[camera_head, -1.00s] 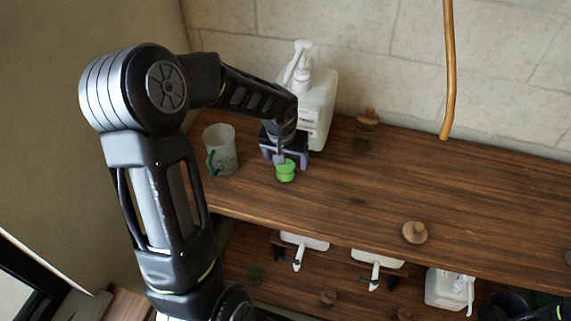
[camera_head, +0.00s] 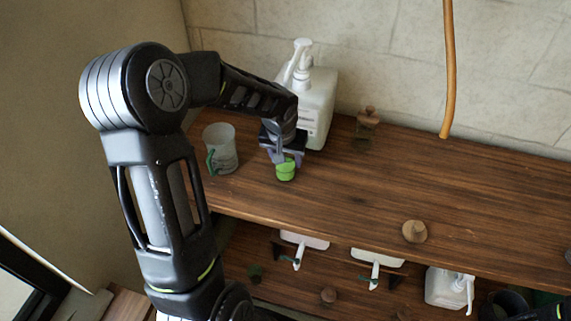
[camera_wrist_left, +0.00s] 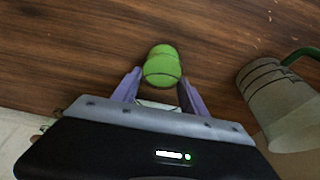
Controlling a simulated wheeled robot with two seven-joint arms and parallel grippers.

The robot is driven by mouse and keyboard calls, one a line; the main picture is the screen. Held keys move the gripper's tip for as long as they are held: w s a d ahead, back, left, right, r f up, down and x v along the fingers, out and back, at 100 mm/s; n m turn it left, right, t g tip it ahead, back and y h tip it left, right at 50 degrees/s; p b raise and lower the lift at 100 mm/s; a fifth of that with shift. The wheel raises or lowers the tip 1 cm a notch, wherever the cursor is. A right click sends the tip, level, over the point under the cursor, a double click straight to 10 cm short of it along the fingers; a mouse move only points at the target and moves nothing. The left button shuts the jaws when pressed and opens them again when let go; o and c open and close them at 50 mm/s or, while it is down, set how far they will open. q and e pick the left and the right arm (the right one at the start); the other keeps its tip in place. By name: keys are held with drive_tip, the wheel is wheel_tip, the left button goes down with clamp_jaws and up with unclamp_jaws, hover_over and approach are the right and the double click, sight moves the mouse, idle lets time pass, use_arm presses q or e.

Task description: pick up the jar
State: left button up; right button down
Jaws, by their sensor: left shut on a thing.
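A small green jar (camera_head: 285,171) with a rounded top stands on the wooden shelf top. My left gripper (camera_head: 284,158) reaches down over it from behind, its purple fingers closed on its sides. In the left wrist view the green jar (camera_wrist_left: 162,66) sits between the tips of the left gripper (camera_wrist_left: 160,84). The jar appears to rest on the wood; I cannot tell whether it is lifted at all.
A pale mug (camera_head: 221,150) with a green handle stands left of the jar. A white pump bottle (camera_head: 318,105) stands behind my gripper. A glass jar with a wooden stopper (camera_head: 367,121) and a wooden knob (camera_head: 415,232) are to the right. The shelf top (camera_head: 480,205) is mostly clear there.

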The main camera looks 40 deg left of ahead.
use_arm(q)
clamp_jaws()
idle(0.4)
drive_tip(key=shift+r, duration=0.15)
drive_tip(key=shift+s+d+r+b, duration=0.1)
drive_tip(key=shift+s+r+b, duration=0.25)
wheel_tip(320, 180, up, 6)
drive_tip(key=s+d+b, duration=0.2)
drive_tip(key=s+d, duration=0.1)
drive_tip(key=s, duration=0.6)
drive_tip(key=s+d+b, duration=0.1)
drive_tip(key=s+d, duration=0.2)
drive_tip(key=s, duration=0.6)
drive_tip(key=shift+d+b, duration=0.2)
drive_tip(key=shift+b, duration=0.15)
